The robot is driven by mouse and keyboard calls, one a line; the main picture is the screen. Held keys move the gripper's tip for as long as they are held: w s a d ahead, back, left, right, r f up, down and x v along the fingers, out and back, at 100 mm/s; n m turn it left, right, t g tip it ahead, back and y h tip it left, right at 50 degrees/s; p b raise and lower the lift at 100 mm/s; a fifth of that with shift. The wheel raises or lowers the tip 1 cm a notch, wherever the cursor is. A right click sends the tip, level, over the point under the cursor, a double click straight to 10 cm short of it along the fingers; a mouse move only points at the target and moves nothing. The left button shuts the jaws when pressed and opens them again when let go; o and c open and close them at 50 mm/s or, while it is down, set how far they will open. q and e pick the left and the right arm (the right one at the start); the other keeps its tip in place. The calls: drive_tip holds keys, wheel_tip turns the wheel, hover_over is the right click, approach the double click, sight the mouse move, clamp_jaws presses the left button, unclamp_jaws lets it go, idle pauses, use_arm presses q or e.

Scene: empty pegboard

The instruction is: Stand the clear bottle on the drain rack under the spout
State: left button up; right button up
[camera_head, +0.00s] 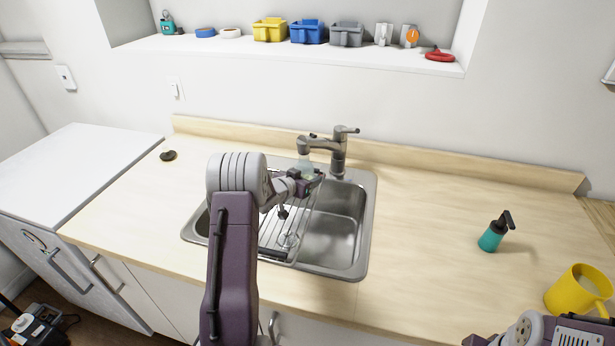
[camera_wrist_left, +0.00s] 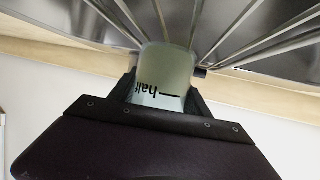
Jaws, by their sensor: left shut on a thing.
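My left gripper (camera_head: 308,182) is over the sink, just below the spout (camera_head: 304,145). It is shut on the clear bottle (camera_head: 306,166), which looks pale green and upright. In the left wrist view the bottle (camera_wrist_left: 166,72) sits between both fingers, with upside-down "half" lettering and a line on its side. The drain rack (camera_head: 272,236) lies across the left part of the sink. Its wires (camera_wrist_left: 127,15) show behind the bottle in the left wrist view. I cannot tell whether the bottle touches the rack. My right gripper's fingers are out of view.
The faucet (camera_head: 339,152) stands behind the sink (camera_head: 345,215). A teal spray bottle (camera_head: 491,236) and yellow mug (camera_head: 577,291) stand on the right counter. A dark small object (camera_head: 168,156) lies at left. Bins line the shelf (camera_head: 220,46).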

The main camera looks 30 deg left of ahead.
use_arm(q)
drive_tip(key=shift+d, duration=0.1)
drive_tip(key=shift+f, duration=0.1)
drive_tip(key=o, duration=1.4)
drive_tip(key=shift+r, duration=0.25)
drive_tip(key=v, duration=1.2)
drive_tip(key=shift+f, duration=0.1)
